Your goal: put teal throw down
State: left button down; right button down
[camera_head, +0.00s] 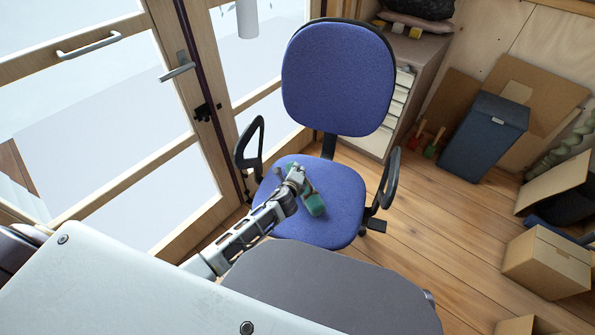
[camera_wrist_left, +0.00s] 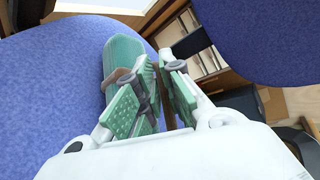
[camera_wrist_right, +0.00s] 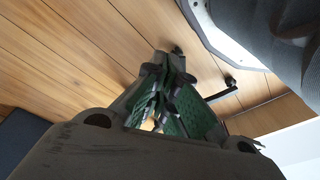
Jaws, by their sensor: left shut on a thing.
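The teal throw (camera_head: 315,204) is a small rolled bundle at the blue seat (camera_head: 340,215) of the office chair. In the left wrist view the throw (camera_wrist_left: 122,58) shows a brownish band and lies along the left finger, over the blue fabric. My left gripper (camera_head: 298,182) is shut on the throw; the fingers hide where they grip it. I cannot tell whether the throw rests on the seat. In the left wrist view my left gripper (camera_wrist_left: 158,70) has green pads. My right gripper (camera_wrist_right: 165,65) is shut and nothing shows in it, above the wooden floor.
The chair has a tall backrest (camera_head: 340,78) and black armrests (camera_head: 388,178) on both sides of the seat. A glazed door (camera_head: 120,110) is at the left. A dark blue bin (camera_head: 484,135) and cardboard boxes (camera_head: 548,262) stand at the right. Floor between is clear.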

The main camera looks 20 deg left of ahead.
pick_arm(q)
jog(key=c, duration=1.5)
grip_release()
jog(key=shift+c, duration=0.2)
jog(key=shift+r, duration=0.15)
pick_arm(e)
jog(key=shift+w+r, duration=0.1)
jog(key=shift+r, duration=0.05)
